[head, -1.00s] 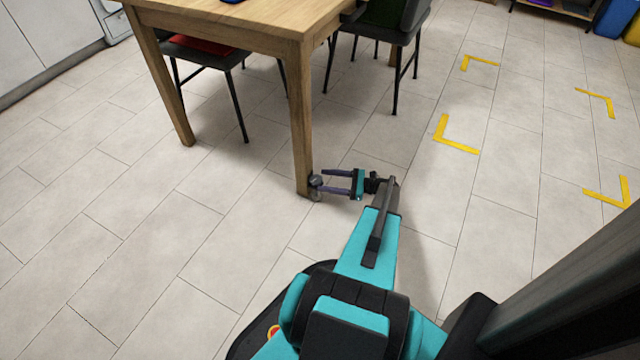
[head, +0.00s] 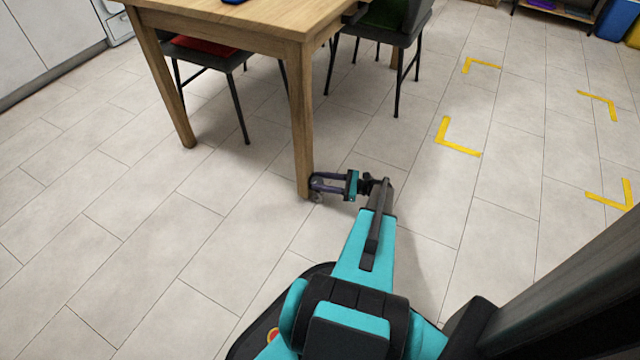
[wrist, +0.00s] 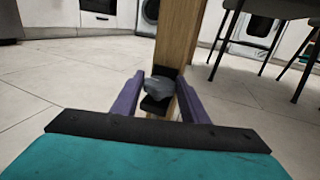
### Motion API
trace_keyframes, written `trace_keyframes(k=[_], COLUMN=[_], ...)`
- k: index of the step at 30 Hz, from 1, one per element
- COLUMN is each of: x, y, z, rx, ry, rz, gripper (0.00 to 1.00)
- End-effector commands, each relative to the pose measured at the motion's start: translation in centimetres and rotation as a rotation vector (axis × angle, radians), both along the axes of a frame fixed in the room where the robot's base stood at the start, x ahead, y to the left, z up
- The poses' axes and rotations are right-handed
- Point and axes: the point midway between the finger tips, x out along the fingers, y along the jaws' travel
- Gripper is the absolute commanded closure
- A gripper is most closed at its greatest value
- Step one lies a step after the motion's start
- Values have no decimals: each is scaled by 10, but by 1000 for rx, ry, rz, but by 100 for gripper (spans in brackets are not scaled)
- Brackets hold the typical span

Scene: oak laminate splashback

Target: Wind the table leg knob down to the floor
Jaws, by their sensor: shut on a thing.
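The wooden table leg (head: 301,120) stands at the near corner of the table. At its foot is a grey knob (wrist: 158,90), which shows between my fingers in the wrist view. A dark bracket (wrist: 156,106) shows just below it. My gripper (head: 315,184) reaches in level from the right, low over the floor, and is shut on the knob. In the wrist view its two purple fingers (wrist: 158,94) lie on either side of the knob. In the head view the fingers largely hide the knob, and a small grey round part (head: 317,197) shows beneath them.
The wooden table top (head: 240,15) is above and behind my gripper. A chair with a red seat (head: 205,48) and a dark chair (head: 385,30) stand by the table. Yellow corner marks (head: 455,140) lie on the tiled floor. The floor left and right of the leg is clear.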

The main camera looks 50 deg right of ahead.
Motion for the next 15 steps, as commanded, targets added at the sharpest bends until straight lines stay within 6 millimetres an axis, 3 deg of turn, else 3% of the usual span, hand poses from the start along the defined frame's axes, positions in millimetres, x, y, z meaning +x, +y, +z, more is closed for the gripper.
trace_keyframes(k=[15], x=[-7], y=[3], z=[-1], rx=[8], ry=[2], rz=[-15], gripper=[83])
